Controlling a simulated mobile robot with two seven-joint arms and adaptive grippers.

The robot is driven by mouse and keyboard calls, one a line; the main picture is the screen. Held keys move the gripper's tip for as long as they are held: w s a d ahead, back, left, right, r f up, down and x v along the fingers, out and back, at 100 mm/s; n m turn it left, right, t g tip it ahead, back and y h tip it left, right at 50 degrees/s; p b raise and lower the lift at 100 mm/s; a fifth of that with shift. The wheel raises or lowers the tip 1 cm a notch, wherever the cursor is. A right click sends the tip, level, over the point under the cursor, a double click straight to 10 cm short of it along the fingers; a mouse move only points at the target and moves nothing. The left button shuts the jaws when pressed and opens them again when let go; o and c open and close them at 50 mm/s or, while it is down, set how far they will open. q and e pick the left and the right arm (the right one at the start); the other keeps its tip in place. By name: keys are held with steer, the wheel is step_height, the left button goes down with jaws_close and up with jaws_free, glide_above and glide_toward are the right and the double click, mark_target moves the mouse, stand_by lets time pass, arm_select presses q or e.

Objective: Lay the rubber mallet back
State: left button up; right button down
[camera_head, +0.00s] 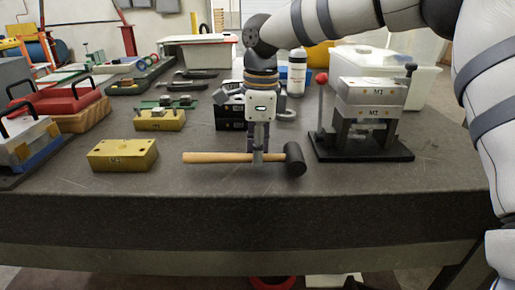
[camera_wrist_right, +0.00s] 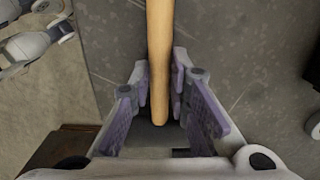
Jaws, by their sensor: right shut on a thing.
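The rubber mallet has a pale wooden handle (camera_head: 215,157) and a black head (camera_head: 295,159). It lies level across the front of the picture, head to the right. My right gripper (camera_head: 257,157) points down and is shut on the handle, nearer the head than the handle's free end. In the right wrist view the handle (camera_wrist_right: 160,60) runs between the purple finger pads (camera_wrist_right: 163,108). I cannot tell whether the mallet touches the bench or hangs just above it. My left gripper is not in view.
The dark bench top (camera_head: 350,185) is clear along its front edge. A brass-coloured block (camera_head: 123,155) lies left of the mallet. A mould stand marked M2 (camera_head: 365,115) with a red-knobbed lever is close on the right. A black box (camera_head: 231,114) is behind the gripper.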

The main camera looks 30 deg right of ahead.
steer(key=c, duration=1.4)
jaws_free()
steer(key=shift+c, duration=0.2)
step_height(320, 180, up, 12)
steer(key=shift+s+d, duration=0.2)
